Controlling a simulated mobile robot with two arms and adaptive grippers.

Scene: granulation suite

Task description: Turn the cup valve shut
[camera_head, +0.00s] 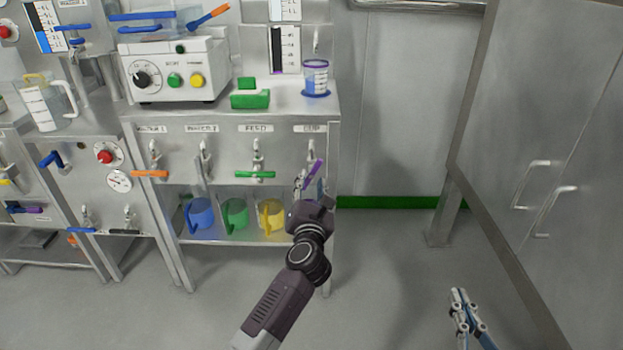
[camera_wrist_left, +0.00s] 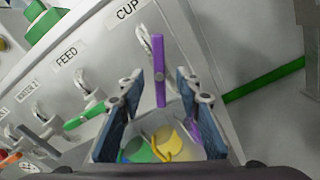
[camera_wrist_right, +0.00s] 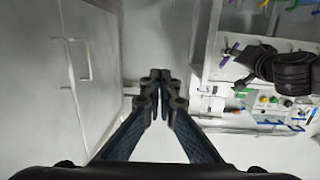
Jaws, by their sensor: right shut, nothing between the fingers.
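The cup valve (camera_wrist_left: 142,50) sits under the CUP label on the bench front, at the right end of the row. Its purple handle (camera_head: 315,172) is tilted in the head view, unlike the level green feed handle (camera_head: 255,174). In the left wrist view the purple handle (camera_wrist_left: 158,72) stands upright in the picture, between and just beyond the fingertips. My left gripper (camera_wrist_left: 160,94) is open in front of it, with no clear contact. In the head view my left wrist hides part of the fingers. My right gripper (camera_wrist_right: 158,88) is shut and empty, low and away from the bench.
The orange-handled valve (camera_head: 150,173) and other valves line the bench front to the left. Blue (camera_head: 200,214), green (camera_head: 235,213) and yellow (camera_head: 271,215) jugs stand on the lower shelf. A purple-rimmed cup (camera_head: 316,78) stands on top. A steel cabinet (camera_head: 540,120) is at right; floor between is free.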

